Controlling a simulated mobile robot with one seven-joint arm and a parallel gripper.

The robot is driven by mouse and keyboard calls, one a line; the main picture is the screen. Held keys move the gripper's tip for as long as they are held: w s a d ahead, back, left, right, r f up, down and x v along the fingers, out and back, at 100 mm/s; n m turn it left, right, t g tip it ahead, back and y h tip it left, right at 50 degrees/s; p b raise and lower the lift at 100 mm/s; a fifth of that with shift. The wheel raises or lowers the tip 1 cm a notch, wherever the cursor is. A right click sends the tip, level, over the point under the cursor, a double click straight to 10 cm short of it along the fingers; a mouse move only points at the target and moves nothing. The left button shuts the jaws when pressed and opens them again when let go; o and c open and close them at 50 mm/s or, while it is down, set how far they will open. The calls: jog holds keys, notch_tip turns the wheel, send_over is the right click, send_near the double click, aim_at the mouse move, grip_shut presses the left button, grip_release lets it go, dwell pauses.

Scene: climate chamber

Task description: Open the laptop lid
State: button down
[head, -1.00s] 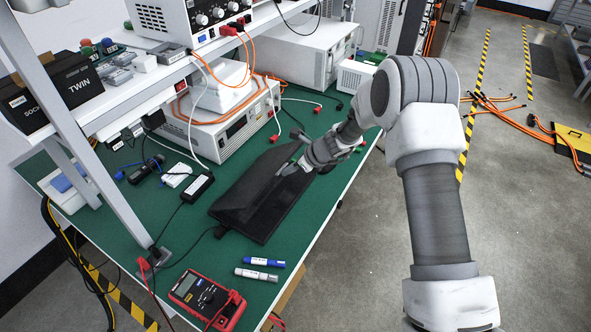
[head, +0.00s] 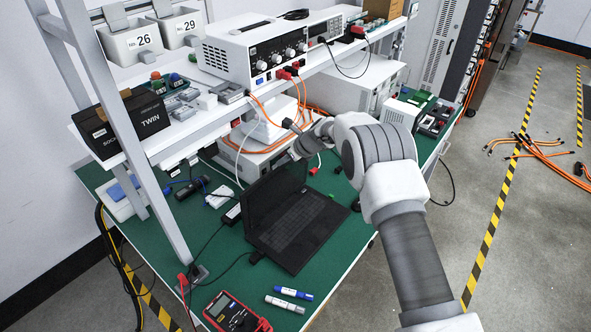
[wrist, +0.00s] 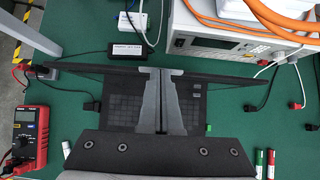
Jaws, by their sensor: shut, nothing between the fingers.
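The black laptop (head: 300,225) lies on the green bench with its keyboard showing. Its lid (head: 272,190) is raised to a steep angle at the far left side of the keyboard. In the wrist view the lid (wrist: 100,69) appears nearly edge-on as a dark band, with the keyboard (wrist: 118,110) below it. My gripper (wrist: 165,72) is shut and empty, with its fingertips at the lid in that view; I cannot tell whether they touch it.
A red multimeter (head: 232,312) and two markers (head: 290,298) lie at the bench's front. A white instrument (wrist: 225,38) with orange cables stands behind the laptop. The shelf post (head: 130,150) rises at left. Black cables lie beside the laptop.

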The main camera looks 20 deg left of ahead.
jog(key=w+a+b, duration=0.2)
jog(key=a+b, duration=0.3)
jog(key=a, duration=0.2)
jog(key=shift+w, duration=0.25)
dwell(0.3)
jog(key=shift+a+f, duration=0.1)
jog(key=shift+a, duration=0.1)
dwell(0.6)
